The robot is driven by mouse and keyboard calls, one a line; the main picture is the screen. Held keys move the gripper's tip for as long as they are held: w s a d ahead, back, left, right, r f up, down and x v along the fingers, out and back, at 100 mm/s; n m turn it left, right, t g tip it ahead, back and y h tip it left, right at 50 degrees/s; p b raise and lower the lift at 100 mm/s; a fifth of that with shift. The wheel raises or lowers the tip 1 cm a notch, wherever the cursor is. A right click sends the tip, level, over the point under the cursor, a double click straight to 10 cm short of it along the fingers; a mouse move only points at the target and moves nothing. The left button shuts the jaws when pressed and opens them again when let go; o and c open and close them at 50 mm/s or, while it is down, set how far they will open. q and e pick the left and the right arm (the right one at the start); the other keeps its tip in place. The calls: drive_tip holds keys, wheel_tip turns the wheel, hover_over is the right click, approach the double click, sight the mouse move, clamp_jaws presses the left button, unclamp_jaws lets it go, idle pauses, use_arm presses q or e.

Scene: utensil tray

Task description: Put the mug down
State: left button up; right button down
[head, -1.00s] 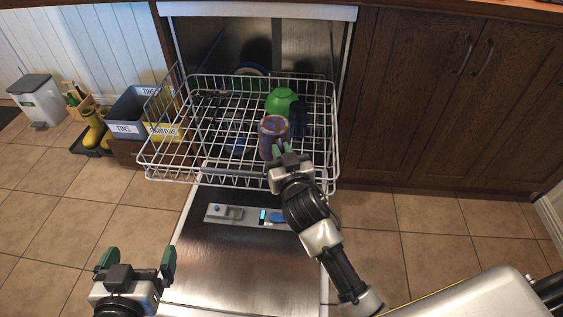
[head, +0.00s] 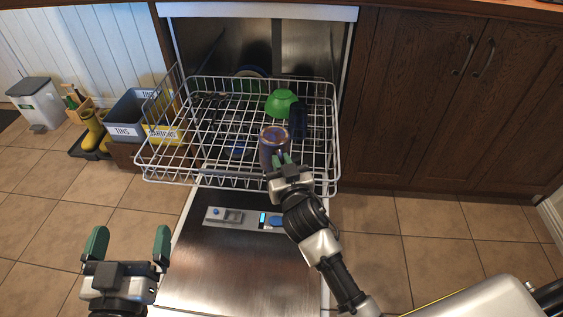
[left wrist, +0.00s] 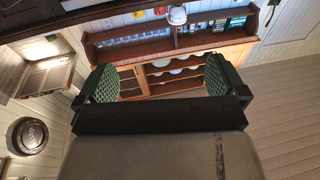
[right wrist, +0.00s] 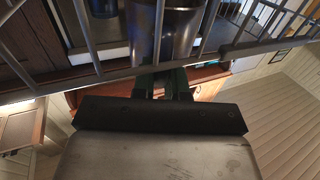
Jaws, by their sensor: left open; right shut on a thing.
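The mug (head: 272,146) is dark purple-grey with a brown rim around its upturned end. It is at the front right of the dishwasher rack (head: 190,178). My right gripper (head: 284,160) is shut on the mug from the front. In the right wrist view the mug (right wrist: 168,30) stands beyond the rack wires, with the green fingers at its lower end. Whether the mug touches the rack floor I cannot tell. My left gripper (head: 127,246) is open and empty, in front of the rack at the lower left.
A green bowl (head: 281,102) and a dark blue cup (head: 299,120) sit in the rack just behind the mug. The open dishwasher door (head: 240,265) lies below. Bins (head: 128,112) stand left. The rack's left part has free room.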

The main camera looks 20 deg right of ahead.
drive_tip(key=shift+f, duration=0.3)
drive_tip(key=c, duration=1.1)
unclamp_jaws()
drive_tip(key=shift+c, duration=0.2)
use_arm(q)
drive_tip(key=shift+s+d+r+t, duration=0.1)
drive_tip(key=shift+d+r+t, duration=0.05)
drive_tip(key=shift+r+t, duration=0.65)
